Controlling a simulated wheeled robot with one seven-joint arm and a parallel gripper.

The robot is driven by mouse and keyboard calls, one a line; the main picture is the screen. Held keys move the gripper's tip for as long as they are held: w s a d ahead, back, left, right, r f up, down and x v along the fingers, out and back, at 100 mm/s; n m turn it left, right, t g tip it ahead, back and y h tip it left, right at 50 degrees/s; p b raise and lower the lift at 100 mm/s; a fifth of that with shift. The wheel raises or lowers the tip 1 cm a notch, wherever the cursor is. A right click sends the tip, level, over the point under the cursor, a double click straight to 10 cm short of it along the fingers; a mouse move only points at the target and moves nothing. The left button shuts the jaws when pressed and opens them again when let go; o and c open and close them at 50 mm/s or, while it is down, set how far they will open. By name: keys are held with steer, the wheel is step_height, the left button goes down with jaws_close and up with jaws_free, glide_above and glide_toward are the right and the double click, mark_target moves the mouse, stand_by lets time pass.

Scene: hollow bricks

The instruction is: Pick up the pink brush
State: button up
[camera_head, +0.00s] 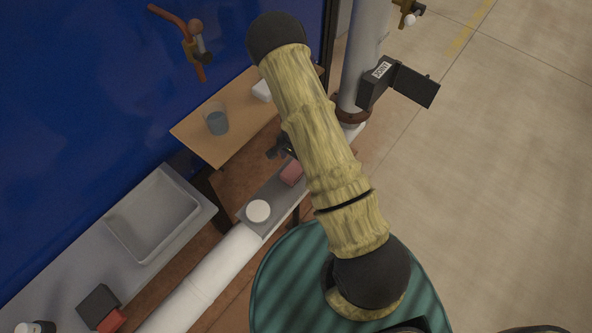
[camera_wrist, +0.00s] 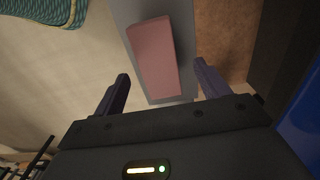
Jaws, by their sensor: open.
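The pink brush (camera_head: 292,172) lies on a narrow grey ledge (camera_head: 243,228), partly hidden by my arm in the head view. In the wrist view it shows as a plain pink block (camera_wrist: 153,55) lengthwise between my fingers. My gripper (camera_head: 283,148) is beside the brush in the head view, mostly hidden behind the arm. In the wrist view my gripper (camera_wrist: 161,73) is open, with one finger to each side of the brush's near end and gaps on both sides. Whether the fingertips are down at the brush's height I cannot tell.
A round white item (camera_head: 258,211) sits on the same ledge. A wooden shelf (camera_head: 240,142) with a glass (camera_head: 216,120) and a white object (camera_head: 262,90) stands behind. A sink (camera_head: 152,215) is at left, a grey vertical pipe (camera_head: 362,50) at the back.

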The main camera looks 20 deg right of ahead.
steer(key=f, duration=0.5)
steer(key=shift+d, duration=0.2)
steer(key=c, duration=1.1)
steer(key=shift+c, duration=0.2)
steer(key=shift+r, duration=0.1)
step_height(320, 180, up, 10)
steer(key=shift+f+p, duration=0.1)
steer(key=shift+p, duration=0.35)
